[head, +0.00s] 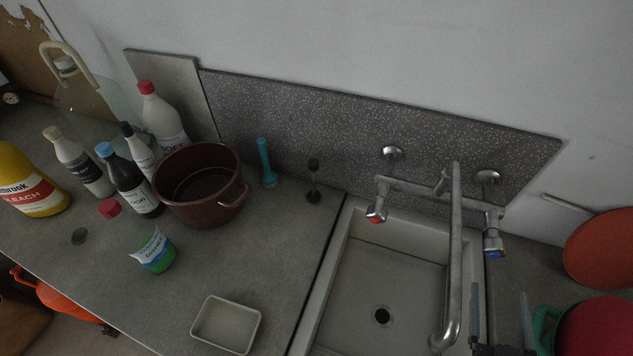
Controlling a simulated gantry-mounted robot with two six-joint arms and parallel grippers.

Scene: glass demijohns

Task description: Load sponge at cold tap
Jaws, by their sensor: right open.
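The cold tap (494,246), with a blue mark, is at the right end of the wall-mounted mixer. The hot tap (376,213), with a red mark, is at its left end. The long metal spout (455,260) reaches forward over the pale sink (385,265), near the sink's right side. My right gripper (501,318) is at the bottom edge, right of the spout and in front of the cold tap. Its two fingers are apart with nothing seen between them. I cannot make out a sponge. My left gripper is out of view.
Several bottles, a dark red pot (190,215), a green tub (158,262) and an empty pale tray (226,326) stand on the left worktop. A red pan (600,328) and a red-brown round thing (603,248) are close by at the right. The sink basin is clear.

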